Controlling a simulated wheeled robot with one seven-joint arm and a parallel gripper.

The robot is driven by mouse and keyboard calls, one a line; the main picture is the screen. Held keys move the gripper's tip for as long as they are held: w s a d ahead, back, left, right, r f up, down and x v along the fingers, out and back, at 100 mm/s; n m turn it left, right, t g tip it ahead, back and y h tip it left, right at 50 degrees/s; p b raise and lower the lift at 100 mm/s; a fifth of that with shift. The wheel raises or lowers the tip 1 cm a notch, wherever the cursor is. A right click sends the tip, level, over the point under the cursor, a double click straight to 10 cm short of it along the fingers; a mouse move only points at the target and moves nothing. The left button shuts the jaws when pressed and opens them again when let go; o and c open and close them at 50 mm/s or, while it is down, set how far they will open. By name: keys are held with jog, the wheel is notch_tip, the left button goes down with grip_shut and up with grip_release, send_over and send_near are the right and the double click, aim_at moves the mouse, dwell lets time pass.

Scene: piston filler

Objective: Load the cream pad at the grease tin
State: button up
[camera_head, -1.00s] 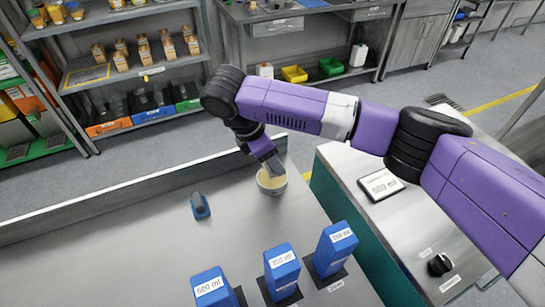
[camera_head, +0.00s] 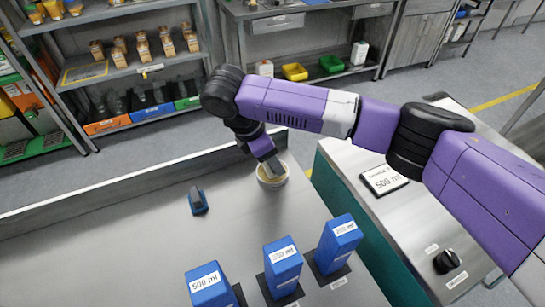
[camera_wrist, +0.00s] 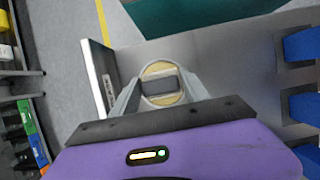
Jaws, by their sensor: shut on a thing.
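The grease tin (camera_head: 281,180) is a round, pale, open tin with yellowish grease, standing on the grey bench near its far edge. It also shows in the wrist view (camera_wrist: 158,68). My gripper (camera_head: 272,167) points down at the tin's mouth. In the wrist view, its two fingers (camera_wrist: 161,88) are shut on a dark grey block, which I take as the pad (camera_wrist: 161,86). The block lies over the middle of the tin, with grease showing on both sides. Its underside is hidden, so I cannot tell whether it touches the grease.
A small blue object with a dark top (camera_head: 198,203) stands left of the tin. Three blue labelled blocks (camera_head: 283,268) stand near the bench front. A machine panel with a "500 ml" display (camera_head: 384,181) and a black knob (camera_head: 446,261) is to the right. The left bench area is clear.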

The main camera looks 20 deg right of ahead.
jog(key=shift+f, duration=0.6)
dwell(2.5)
notch_tip(320, 180, up, 7)
jog(key=p, duration=0.7)
jog(key=shift+r, duration=0.1)
dwell(0.8)
